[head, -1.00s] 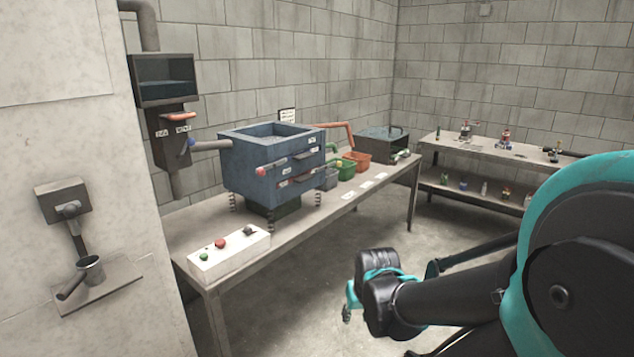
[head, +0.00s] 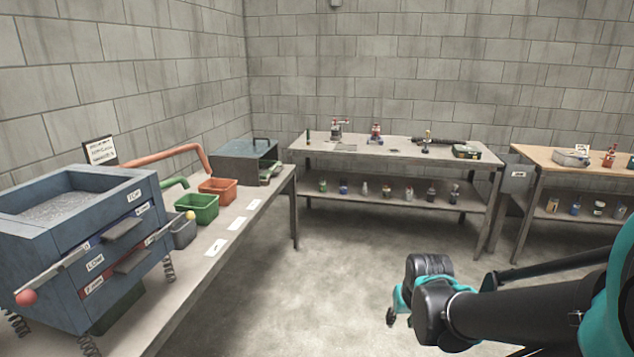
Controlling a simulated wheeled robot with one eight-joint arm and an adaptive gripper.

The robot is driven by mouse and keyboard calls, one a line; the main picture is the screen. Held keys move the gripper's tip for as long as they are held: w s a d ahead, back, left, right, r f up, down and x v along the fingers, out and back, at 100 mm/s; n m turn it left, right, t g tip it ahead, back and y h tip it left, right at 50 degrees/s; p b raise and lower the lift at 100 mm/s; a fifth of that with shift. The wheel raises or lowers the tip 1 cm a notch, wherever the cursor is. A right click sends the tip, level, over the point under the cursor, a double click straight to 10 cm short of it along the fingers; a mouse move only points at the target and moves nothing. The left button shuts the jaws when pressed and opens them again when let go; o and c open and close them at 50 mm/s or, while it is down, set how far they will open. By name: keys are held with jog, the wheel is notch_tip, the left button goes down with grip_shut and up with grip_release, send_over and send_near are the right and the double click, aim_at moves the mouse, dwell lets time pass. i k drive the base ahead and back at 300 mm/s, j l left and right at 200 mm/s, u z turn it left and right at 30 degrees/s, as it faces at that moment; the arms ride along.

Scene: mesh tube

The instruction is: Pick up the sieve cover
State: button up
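The blue sieve machine (head: 52,245) stands on springs at the left, its top open over a grey granular surface. A dark grey box-like piece with a handle on top (head: 232,170) sits at the far end of the same table; it may be the sieve cover, but I cannot tell for certain. My gripper (head: 393,312) hangs low over the floor, right of this table and well apart from the machine and the grey piece. Its fingers are small and partly hidden by my wrist, so whether it is open or shut does not show.
The long table (head: 262,205) also carries a green bin (head: 198,208), an orange bin (head: 218,190) and a grey bin (head: 182,234). A two-level bench (head: 400,150) with small items stands at the back. Another wooden-topped table (head: 560,160) is at the right. The middle floor is clear.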

aim_at(259, 145)
jog(key=i+j+z, duration=0.1)
jog(key=i+z, duration=0.15)
jog(key=i, duration=1.55)
jog(key=i+u, duration=0.3)
jog(key=i, duration=0.2)
jog(key=i+l+u, duration=0.15)
jog(key=i+u, duration=0.2)
jog(key=i, duration=0.15)
